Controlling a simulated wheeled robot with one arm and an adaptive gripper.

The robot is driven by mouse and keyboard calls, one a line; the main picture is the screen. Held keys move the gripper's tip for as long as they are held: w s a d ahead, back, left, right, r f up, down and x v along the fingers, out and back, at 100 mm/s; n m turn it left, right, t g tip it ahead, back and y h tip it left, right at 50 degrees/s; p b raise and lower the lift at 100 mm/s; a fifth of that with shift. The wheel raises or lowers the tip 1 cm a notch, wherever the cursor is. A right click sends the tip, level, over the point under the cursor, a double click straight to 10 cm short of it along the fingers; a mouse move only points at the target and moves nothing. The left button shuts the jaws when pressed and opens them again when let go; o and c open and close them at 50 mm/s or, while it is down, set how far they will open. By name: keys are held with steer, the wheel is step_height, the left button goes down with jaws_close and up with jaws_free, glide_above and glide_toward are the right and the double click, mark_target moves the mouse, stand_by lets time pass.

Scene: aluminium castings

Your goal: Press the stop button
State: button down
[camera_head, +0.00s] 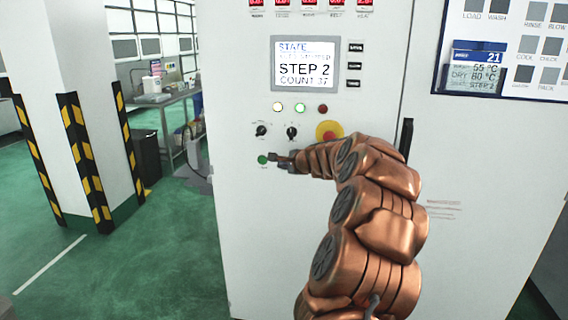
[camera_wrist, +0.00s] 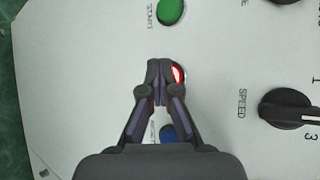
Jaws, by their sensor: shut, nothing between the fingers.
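The control cabinet (camera_head: 235,220) stands in front of me. In the wrist view, a red button with a pale highlight (camera_wrist: 179,75) shows partly behind my gripper's fingertips (camera_wrist: 160,66); its label is hidden. My gripper also shows in the head view (camera_head: 275,158), just right of the green button (camera_head: 262,160), which is marked START in the wrist view (camera_wrist: 170,11). The fingers are together and empty. I cannot tell whether they touch the red button. A blue button (camera_wrist: 168,133) shows between the finger linkages. In the head view my gripper and arm hide the red and blue buttons.
A large red button on a yellow disc (camera_head: 328,131) sits above my wrist. Black knobs (camera_head: 291,132) are above the gripper; the SPEED knob (camera_wrist: 288,108) is close by at right in the wrist view. A display (camera_head: 304,64) reads STEP 2, COUNT 37. A vertical handle (camera_head: 405,138) is right of my arm.

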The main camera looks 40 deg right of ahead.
steer(key=shift+s+a, duration=0.5)
steer(key=shift+a, duration=0.1)
steer(key=shift+a, duration=0.1)
steer(key=shift+s+a+b, duration=0.35)
steer(key=shift+s+a, duration=0.35)
steer(key=shift+a, duration=0.3)
steer(key=shift+s+a+b, duration=0.3)
steer(key=shift+s+a, duration=0.4)
steer(key=shift+a, duration=0.3)
